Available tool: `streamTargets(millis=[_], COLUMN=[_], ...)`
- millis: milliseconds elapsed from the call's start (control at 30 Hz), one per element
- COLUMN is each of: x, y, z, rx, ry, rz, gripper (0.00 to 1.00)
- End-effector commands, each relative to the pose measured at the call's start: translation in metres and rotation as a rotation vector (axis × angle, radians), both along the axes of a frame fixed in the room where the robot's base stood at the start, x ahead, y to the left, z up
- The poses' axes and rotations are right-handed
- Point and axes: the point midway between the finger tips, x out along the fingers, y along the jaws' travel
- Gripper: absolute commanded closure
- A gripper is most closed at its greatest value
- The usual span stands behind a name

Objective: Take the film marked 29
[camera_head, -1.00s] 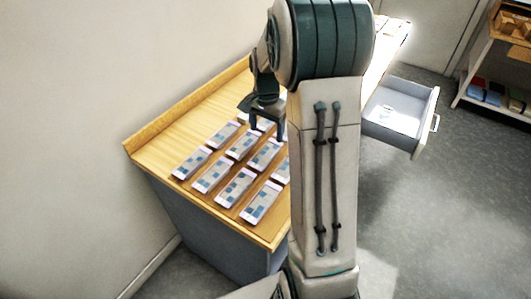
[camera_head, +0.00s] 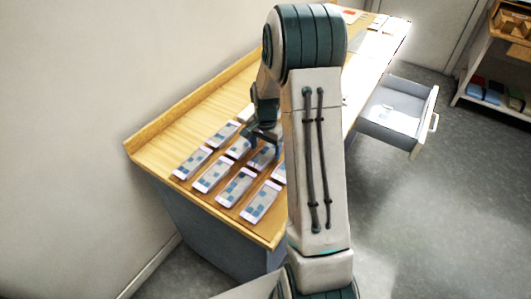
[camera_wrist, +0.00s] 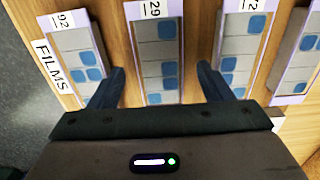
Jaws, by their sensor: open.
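The film marked 29 (camera_wrist: 161,48) is a pale strip with blue squares, lying on the wooden table in the middle of the wrist view. My gripper (camera_wrist: 162,72) is open, with one dark finger on each side of this film and nothing held. Its height above the table is hard to tell. In the head view my gripper (camera_head: 263,137) is low over the rows of films, partly hidden by my arm. I cannot tell which film there bears 29.
A film marked 92 (camera_wrist: 76,50) lies left of it, and another film (camera_wrist: 240,50) lies right, its number partly cut off. A FILMS label (camera_wrist: 52,66) is at the table edge. An open drawer (camera_head: 398,112) sticks out at the right. A shelf (camera_head: 500,60) stands beyond.

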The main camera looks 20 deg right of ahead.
Motion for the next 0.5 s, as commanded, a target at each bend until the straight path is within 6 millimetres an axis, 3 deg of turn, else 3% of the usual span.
streamTargets(millis=[67,200,233,500], x=[0.0,0.0001,0.0001,0.0003], y=[0.0,0.0,0.0,-0.0001], z=[0.0002,0.0004,0.0004,0.0009], rx=[0.0,0.0,0.0,0.0], ry=[0.0,0.0,0.0,-0.001], rz=[0.0,0.0,0.0,0.0], gripper=[0.33,0.72,0.75,0.75])
